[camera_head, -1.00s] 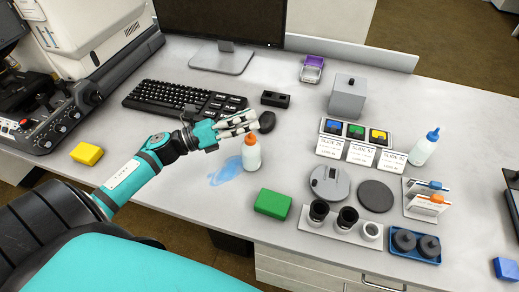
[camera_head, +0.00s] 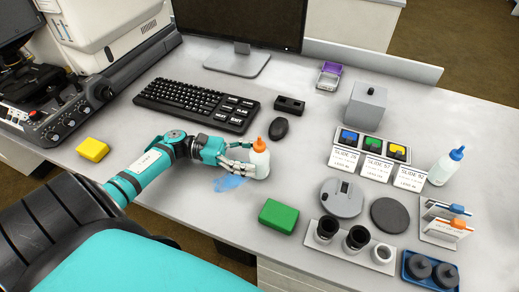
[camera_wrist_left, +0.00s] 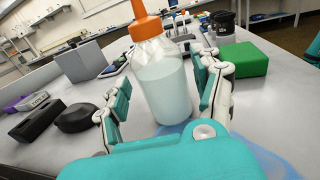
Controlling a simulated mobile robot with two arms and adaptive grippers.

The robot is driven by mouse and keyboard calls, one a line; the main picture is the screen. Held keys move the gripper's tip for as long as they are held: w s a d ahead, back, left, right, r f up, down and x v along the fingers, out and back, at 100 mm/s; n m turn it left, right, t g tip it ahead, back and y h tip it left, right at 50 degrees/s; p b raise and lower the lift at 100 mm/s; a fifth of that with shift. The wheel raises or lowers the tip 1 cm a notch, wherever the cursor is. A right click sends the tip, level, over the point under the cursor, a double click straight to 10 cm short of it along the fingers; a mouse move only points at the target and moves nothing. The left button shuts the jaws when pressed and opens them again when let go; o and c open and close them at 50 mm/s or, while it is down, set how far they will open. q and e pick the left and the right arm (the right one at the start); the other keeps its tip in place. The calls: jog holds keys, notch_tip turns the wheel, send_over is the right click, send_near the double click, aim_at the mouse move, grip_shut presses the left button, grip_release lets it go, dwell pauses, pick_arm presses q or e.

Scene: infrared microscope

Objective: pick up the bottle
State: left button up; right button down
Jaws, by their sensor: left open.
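A white, translucent bottle with an orange cap (camera_head: 260,160) stands upright on the desk beside a blue patch. In the left wrist view the bottle (camera_wrist_left: 165,88) stands between the two fingers, with its cap above them. My left gripper (camera_head: 240,157) is open, low over the desk, with its fingers reaching around the bottle from the left. I cannot tell whether either finger touches it. A second bottle, with a blue cap (camera_head: 445,167), stands at the right. My right gripper is not in view.
A green block (camera_head: 278,216) lies in front of the bottle, and a mouse (camera_head: 278,129) and keyboard (camera_head: 196,105) lie behind it. Slide holders, dark jars (camera_head: 356,240) and a grey disc (camera_head: 390,215) crowd the right. A yellow block (camera_head: 92,150) lies left.

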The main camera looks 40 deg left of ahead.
aim_at(269, 174)
pick_arm(q)
jog(key=p+x, duration=0.1)
jog(key=x, duration=0.4)
jog(key=shift+d+r+p, duration=0.1)
jog(key=shift+r+p, duration=0.05)
jog(key=shift+p, duration=0.15)
jog(key=shift+w+d, duration=0.2)
jog(key=shift+d, duration=0.35)
grip_shut()
